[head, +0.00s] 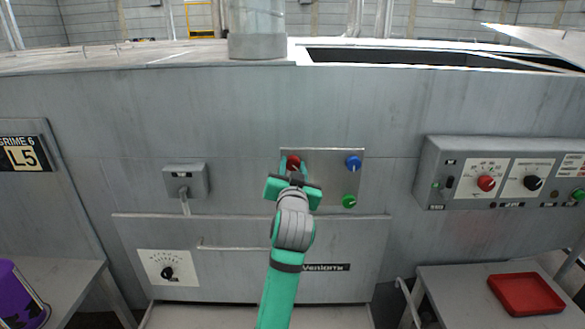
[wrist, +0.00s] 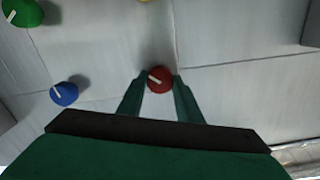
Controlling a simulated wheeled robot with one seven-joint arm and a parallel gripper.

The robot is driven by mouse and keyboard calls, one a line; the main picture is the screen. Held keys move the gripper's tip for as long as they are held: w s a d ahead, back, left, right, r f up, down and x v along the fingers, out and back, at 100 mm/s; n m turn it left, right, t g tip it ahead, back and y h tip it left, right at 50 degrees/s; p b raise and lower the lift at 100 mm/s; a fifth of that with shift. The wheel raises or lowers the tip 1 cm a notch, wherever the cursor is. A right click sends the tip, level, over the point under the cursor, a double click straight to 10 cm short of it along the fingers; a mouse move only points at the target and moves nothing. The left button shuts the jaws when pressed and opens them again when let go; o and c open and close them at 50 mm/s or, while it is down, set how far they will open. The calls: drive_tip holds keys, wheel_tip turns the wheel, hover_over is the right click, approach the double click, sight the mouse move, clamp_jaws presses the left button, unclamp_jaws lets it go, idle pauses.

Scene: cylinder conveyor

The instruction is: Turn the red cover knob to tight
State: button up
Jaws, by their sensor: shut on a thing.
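The red cover knob (head: 293,161) is on a small metal panel (head: 325,157) on the front of the grey machine. It also shows in the wrist view (wrist: 159,80), with a white pointer line slanting across its face. My gripper (head: 293,170) is at the knob, and in the wrist view its two green fingers (wrist: 159,86) lie on either side of the red knob, shut on it. In the head view my gripper hides the lower part of the knob. The panel's labels are too small to read.
A blue knob (head: 353,163) and a green knob (head: 349,201) are on the same panel, to the right. A control box (head: 432,180) juts out farther right. A small grey box (head: 185,180) is at left. A handle bar (head: 245,248) runs below.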

drive_tip(key=m, duration=0.4)
drive_tip(key=shift+a+f+m, duration=0.1)
drive_tip(key=shift+f+m, duration=0.05)
drive_tip(key=shift+m, duration=1.95)
drive_tip(key=o, duration=1)
drive_tip(key=shift+o, duration=0.2)
drive_tip(key=s, duration=1.1)
drive_tip(key=shift+w, duration=0.1)
